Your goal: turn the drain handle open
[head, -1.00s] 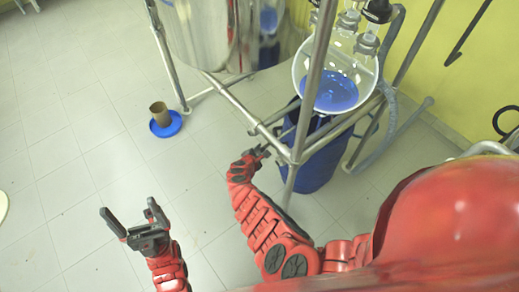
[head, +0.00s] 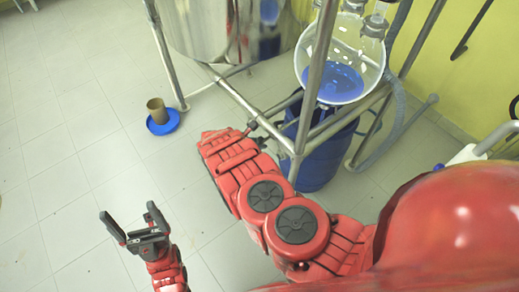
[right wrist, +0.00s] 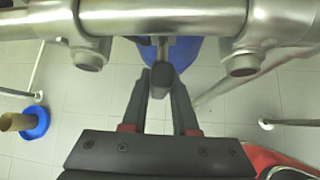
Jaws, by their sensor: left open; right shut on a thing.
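The drain handle (right wrist: 162,82) is a short dark lever with a rounded end, below a thick steel pipe in the right wrist view. My right gripper (right wrist: 161,92) is shut on it, one finger on each side. The glass reactor (head: 342,42) holds blue liquid (head: 332,83) above the frame. My left gripper (head: 134,223) is open and empty over the floor at lower left, away from the frame.
The steel frame (head: 238,97) surrounds a blue drum (head: 322,165) under the reactor. A large steel vessel (head: 205,30) stands at the top. A brown cup (head: 156,110) sits on a blue saucer (head: 163,127).

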